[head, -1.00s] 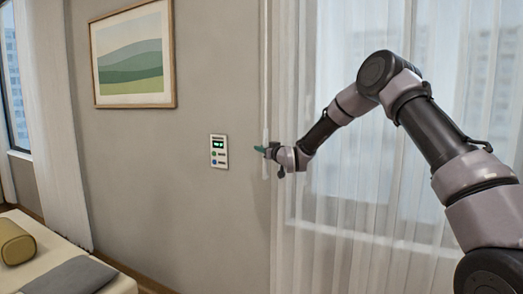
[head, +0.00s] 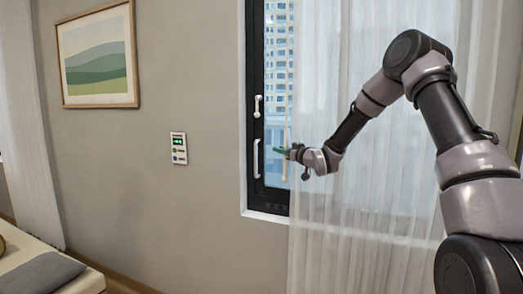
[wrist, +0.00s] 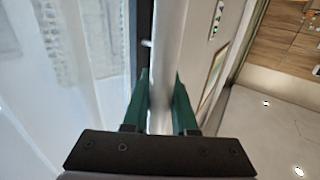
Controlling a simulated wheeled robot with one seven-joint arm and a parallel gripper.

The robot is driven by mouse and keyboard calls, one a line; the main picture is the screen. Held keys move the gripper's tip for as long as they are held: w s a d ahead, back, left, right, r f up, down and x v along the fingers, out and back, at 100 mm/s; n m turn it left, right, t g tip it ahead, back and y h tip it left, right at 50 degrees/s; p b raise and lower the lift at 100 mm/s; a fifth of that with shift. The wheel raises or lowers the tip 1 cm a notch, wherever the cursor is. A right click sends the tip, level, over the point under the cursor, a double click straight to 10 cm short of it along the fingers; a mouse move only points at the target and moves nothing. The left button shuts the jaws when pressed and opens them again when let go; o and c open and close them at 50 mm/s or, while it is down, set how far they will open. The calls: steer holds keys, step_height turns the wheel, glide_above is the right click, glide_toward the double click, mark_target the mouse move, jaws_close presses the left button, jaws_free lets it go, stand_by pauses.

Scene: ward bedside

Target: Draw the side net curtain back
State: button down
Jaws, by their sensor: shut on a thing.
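The sheer white net curtain (head: 345,220) hangs over the right part of the window, its left edge near my gripper. In the wrist view the curtain (wrist: 60,60) fills the left side. My gripper (head: 284,151) is at the curtain's left edge, in front of the window. Its green fingers (wrist: 160,85) are shut on a pale upright rod (wrist: 166,50), which looks like the curtain's draw wand. The rod also shows thinly in the head view (head: 286,136). A strip of dark-framed window (head: 272,100) is bare left of the curtain.
The window has white handles (head: 256,158) on its dark frame and a pale sill (head: 266,216). A wall panel (head: 179,148) and a framed picture (head: 97,55) are on the wall to the left. A bed (head: 85,285) stands at lower left.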

mark_target(403, 130)
steer(key=s+d, duration=0.5)
steer(key=d, duration=0.9)
steer(key=s+d, duration=0.5)
steer(key=d, duration=0.9)
steer(key=s+d, duration=0.5)
steer(key=d, duration=0.9)
steer(key=shift+s, duration=0.2)
steer(key=c, duration=0.7)
jaws_free()
step_height(403, 130, up, 10)
